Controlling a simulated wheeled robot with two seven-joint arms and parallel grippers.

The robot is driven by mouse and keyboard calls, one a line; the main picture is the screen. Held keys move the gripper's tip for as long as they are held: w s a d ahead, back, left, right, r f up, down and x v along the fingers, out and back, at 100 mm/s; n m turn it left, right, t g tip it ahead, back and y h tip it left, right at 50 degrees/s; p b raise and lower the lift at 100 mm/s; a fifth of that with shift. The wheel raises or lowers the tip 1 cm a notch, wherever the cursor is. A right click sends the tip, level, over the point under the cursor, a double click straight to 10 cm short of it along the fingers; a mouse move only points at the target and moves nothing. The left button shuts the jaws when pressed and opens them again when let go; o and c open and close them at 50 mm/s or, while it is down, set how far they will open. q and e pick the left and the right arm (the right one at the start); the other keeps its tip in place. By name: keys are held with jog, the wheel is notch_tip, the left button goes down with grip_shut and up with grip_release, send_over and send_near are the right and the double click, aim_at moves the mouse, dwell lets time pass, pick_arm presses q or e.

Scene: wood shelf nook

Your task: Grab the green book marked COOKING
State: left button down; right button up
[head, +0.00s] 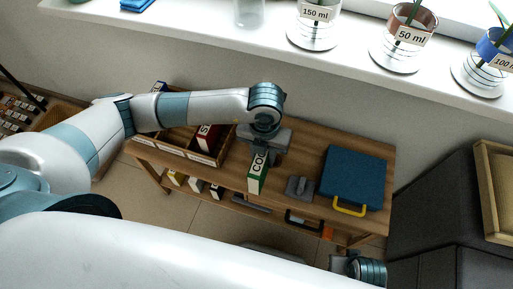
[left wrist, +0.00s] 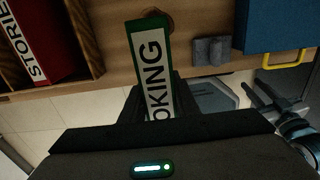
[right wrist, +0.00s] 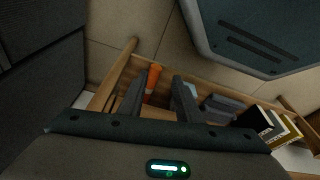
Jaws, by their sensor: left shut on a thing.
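The green book marked COOKING (head: 258,172) has a white spine label and stands out over the wooden table, right of the divided box. My left gripper (head: 264,148) is above it and shut on it. In the left wrist view the book (left wrist: 150,62) is between the two fingers, which hide the start of its label. I cannot tell whether its lower end touches the table. My right gripper (right wrist: 158,95) is open and empty, low near the table's front right; its fingers point toward the lower shelf.
A wooden divided box (head: 174,150) holds a red book marked STORIES (left wrist: 38,45). A grey block-like item (head: 299,187) and a blue case with a yellow handle (head: 354,176) are right of the book. An orange item (right wrist: 153,77) and more books (right wrist: 262,122) are on the lower shelf.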

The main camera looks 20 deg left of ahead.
aim_at(263, 160)
pick_arm(q)
jog(key=s+d+r, duration=0.2)
jog(key=s, duration=0.1)
jog(key=shift+s+d+r, duration=0.2)
jog(key=shift+d+r, duration=0.15)
dwell(0.4)
